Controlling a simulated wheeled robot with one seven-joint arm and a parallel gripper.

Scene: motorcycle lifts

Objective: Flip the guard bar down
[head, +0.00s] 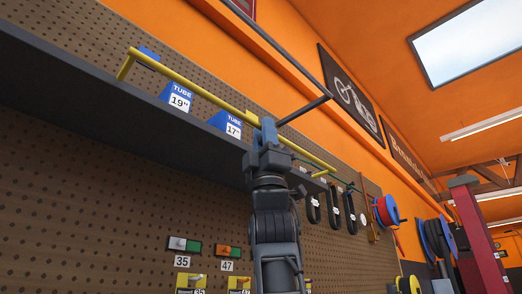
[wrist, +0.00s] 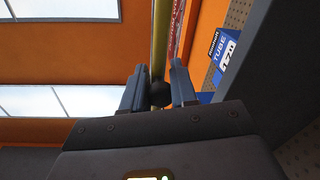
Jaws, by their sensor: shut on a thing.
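The guard bar (head: 190,83) is a long yellow bar in the head view. It runs along the front of the dark shelf, from the upper left down to the right, with a short bent arm at its left end. Its left part stands above the shelf's front edge. My gripper (head: 265,130) is at the bar, right of its middle, and covers a short stretch of it. In the wrist view my gripper (wrist: 159,92) is shut on the bar, and the yellow bar (wrist: 159,40) runs up from between the fingers. A dark rounded piece shows between the fingertips.
The dark shelf (head: 100,95) carries blue tube labels (head: 178,97). A dark rod (head: 303,110) sticks out just right of my gripper. Pegboard (head: 90,190) lies below, with small labelled tools. Black loops (head: 332,208) and reels (head: 388,209) hang to the right.

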